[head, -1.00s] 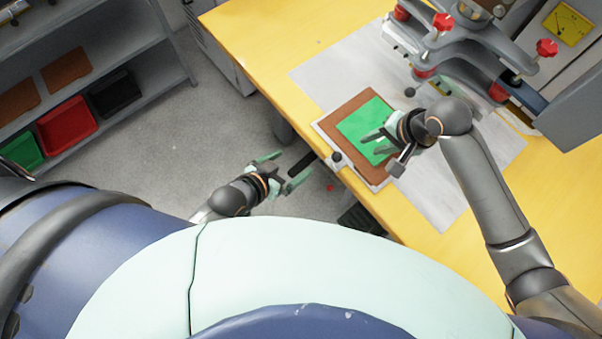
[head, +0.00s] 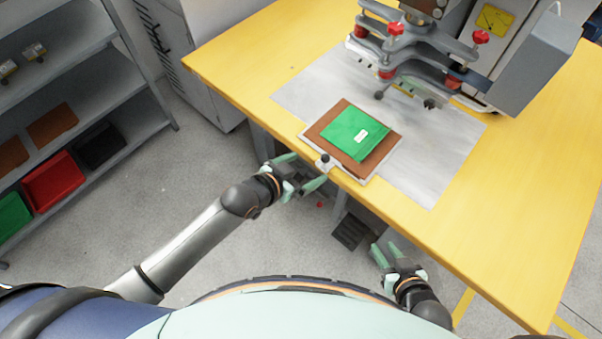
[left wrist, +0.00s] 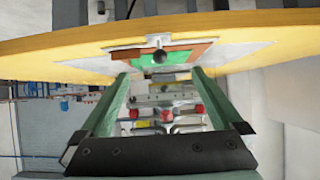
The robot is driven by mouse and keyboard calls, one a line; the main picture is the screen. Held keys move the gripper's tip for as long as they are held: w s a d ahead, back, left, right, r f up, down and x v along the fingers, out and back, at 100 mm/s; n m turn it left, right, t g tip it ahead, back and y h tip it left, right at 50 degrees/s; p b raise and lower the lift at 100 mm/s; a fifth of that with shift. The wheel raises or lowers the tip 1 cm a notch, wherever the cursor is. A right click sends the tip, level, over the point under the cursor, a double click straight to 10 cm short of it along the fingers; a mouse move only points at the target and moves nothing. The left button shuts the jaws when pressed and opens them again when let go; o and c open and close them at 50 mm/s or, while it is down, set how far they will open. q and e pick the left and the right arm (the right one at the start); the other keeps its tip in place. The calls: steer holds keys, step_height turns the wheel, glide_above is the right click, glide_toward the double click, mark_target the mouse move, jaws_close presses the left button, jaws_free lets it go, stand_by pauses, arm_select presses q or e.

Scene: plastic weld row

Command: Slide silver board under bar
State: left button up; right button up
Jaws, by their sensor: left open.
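The silver board (head: 366,181) lies on the table's near edge, showing as a thin rim under a brown sheet (head: 381,153) and a green piece (head: 345,130) with a small white label. A dark knob (head: 323,160) stands at its near edge. The machine's bar (head: 415,90) is beyond the board, with a gap between them. My left gripper (head: 303,172) is open and empty just off the table edge, close to the knob. In the left wrist view the knob (left wrist: 160,57) appears between the fingertips, ahead of them. My right gripper (head: 385,246) is open and empty, low in front of the table.
A grey mat (head: 420,170) lies bare between the board and the machine. The welding machine (head: 430,50) has red knobs and dark clamps. The yellow table (head: 500,210) is clear on the right. Shelves with red (head: 53,180), green and black bins stand on the left.

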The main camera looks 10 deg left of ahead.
mark_target(322, 160)
arm_select(q)
steer(key=b+x, duration=0.7)
steer(key=x, duration=0.1)
steer(key=shift+w+f, duration=0.1)
steer(key=shift+f, duration=0.05)
steer(key=shift+b+x, duration=0.7)
steer(key=shift+x, duration=0.2)
steer(key=shift+c, duration=0.2)
jaws_close()
steer(key=shift+w+d, duration=0.1)
steer(key=shift+w, duration=0.05)
steer(key=shift+w+d+b, duration=0.55)
steer(key=shift+w+d, duration=0.35)
stand_by(0.5)
